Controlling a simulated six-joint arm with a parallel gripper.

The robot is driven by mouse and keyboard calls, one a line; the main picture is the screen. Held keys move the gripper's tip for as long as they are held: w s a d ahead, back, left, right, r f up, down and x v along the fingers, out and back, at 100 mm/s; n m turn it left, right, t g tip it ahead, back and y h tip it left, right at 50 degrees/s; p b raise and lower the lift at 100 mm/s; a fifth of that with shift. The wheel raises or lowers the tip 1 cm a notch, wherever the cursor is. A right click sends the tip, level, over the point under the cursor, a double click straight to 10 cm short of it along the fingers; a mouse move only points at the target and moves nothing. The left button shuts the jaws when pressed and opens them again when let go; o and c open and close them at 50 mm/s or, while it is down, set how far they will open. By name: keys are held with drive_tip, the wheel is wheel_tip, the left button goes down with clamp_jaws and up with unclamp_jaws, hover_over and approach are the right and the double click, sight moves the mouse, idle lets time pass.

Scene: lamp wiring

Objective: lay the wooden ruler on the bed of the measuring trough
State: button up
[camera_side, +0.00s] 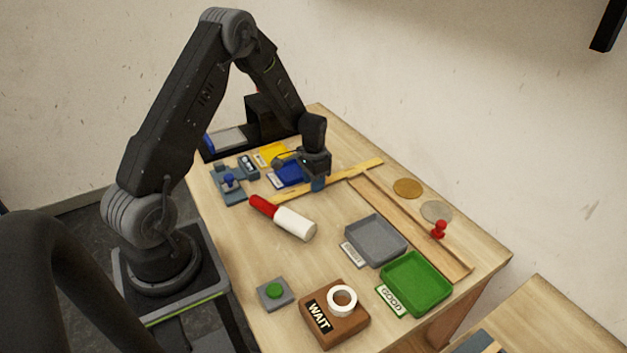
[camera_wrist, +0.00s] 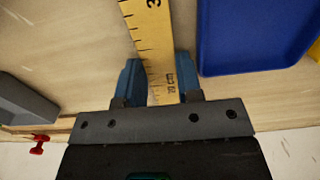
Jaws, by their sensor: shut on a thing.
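The wooden ruler (camera_side: 348,174) is a long yellow strip that lies crosswise near the far end of the table. My gripper (camera_side: 318,184) is shut on it. In the wrist view the blue fingers of my gripper (camera_wrist: 158,84) stand on either side of the ruler (camera_wrist: 154,42), near its end with printed marks. I cannot tell whether the ruler touches the table or is just above it. The measuring trough (camera_side: 415,228) is a long wooden channel running from near the ruler toward the front right. Its bed looks empty.
A red and white cylinder (camera_side: 284,217) lies just in front of the ruler. A grey tray (camera_side: 376,262) and a green tray (camera_side: 445,306) stand left of the trough. A blue tray (camera_side: 287,178) is close by my gripper. A red pin (camera_side: 439,229) stands beside the trough.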

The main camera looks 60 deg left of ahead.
drive_tip(key=o, duration=0.6)
drive_tip(key=shift+f, duration=0.1)
drive_tip(key=shift+o, duration=0.2)
drive_tip(key=s+d+r+t, duration=0.1)
drive_tip(key=d+r, duration=0.2)
drive_tip(key=r, duration=0.7)
drive_tip(key=s+d+r, duration=0.1)
drive_tip(key=d+r, duration=0.2)
drive_tip(key=r, duration=0.7)
drive_tip(key=s+d+r+t, duration=0.3)
drive_tip(key=s+d+r, duration=0.6)
drive_tip(key=s+d, duration=0.2)
drive_tip(key=shift+d+y, duration=0.15)
drive_tip(key=shift+y, duration=0.15)
drive_tip(key=shift+o, duration=0.3)
drive_tip(key=s+d+t, duration=0.1)
drive_tip(key=s+d, duration=0.2)
drive_tip(key=s, duration=0.4)
drive_tip(key=shift+d+r+t, duration=0.2)
drive_tip(key=shift+r+t, duration=0.1)
drive_tip(key=shift+r, duration=0.1)
drive_tip(key=o, duration=0.3)
drive_tip(key=shift+s+d, duration=0.1)
drive_tip(key=shift+s, duration=0.1)
